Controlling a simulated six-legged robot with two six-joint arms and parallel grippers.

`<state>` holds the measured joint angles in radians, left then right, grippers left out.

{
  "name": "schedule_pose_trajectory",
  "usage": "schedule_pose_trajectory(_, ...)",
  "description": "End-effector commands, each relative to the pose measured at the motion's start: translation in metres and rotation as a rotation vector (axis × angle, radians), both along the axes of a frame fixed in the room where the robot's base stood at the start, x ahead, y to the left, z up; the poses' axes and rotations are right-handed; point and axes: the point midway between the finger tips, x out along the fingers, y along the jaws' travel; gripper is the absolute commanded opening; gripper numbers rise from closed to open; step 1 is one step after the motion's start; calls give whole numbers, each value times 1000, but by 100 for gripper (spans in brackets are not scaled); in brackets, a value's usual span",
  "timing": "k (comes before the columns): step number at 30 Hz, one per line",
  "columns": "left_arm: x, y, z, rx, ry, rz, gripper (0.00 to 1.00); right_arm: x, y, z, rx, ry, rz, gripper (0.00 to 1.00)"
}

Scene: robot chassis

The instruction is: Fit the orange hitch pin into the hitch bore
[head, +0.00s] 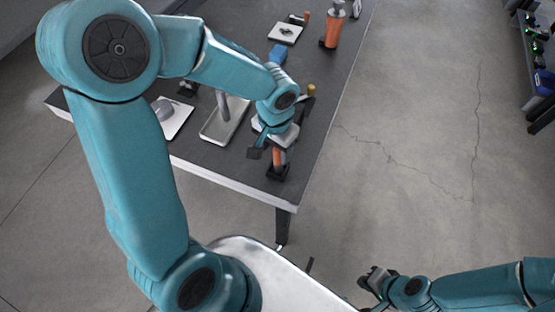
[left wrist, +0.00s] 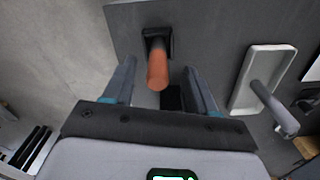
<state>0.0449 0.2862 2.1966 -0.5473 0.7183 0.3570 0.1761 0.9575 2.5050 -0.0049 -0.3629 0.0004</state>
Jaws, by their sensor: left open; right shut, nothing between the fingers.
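The orange hitch pin (head: 278,158) stands in a black holder (head: 277,173) near the table's front right corner. In the left wrist view the pin (left wrist: 157,70) rises from the black holder (left wrist: 157,42) towards the camera. My left gripper (head: 270,149) is open above the pin. In the left wrist view its fingers (left wrist: 160,76) are apart on either side of the pin, with gaps visible. My right gripper (head: 374,281) is shut and empty, low at the front, away from the table. I cannot make out the hitch bore for certain.
A pale tray with a grey post (head: 224,108) stands left of the gripper. Further left is another pale plate (head: 174,118) with a grey part. A blue object (head: 277,54) and an orange-bodied item (head: 331,32) stand farther back. Open floor lies right of the table.

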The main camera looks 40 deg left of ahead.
Motion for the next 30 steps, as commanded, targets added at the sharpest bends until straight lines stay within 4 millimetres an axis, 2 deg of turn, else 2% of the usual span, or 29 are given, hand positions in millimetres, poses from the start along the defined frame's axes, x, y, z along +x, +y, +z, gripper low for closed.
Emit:
schedule_pose_trajectory(6, 3, -2, -35, 0, 5, -2, 57, 0, 0, 1, 0, 0, 0, 0)
schedule_pose_trajectory(15, 4, -2, -41, 0, 1, -1, 57, 0, 0, 1, 0, 0, 0, 0)
schedule_pose_trajectory(16, 4, -2, -41, 0, 1, -1, 50, 0, 0, 1, 0, 0, 0, 0)
schedule_pose_trajectory(18, 4, -2, -41, 0, 1, -1, 27, 0, 0, 1, 0, 0, 0, 0)
schedule_pose_trajectory(21, 4, -2, -41, 0, 1, -1, 0, 0, 0, 1, 0, -1, 0, 0)
schedule_pose_trajectory(30, 4, -2, -40, 0, 0, -1, 0, 0, 0, 1, 0, 0, 0, 0)
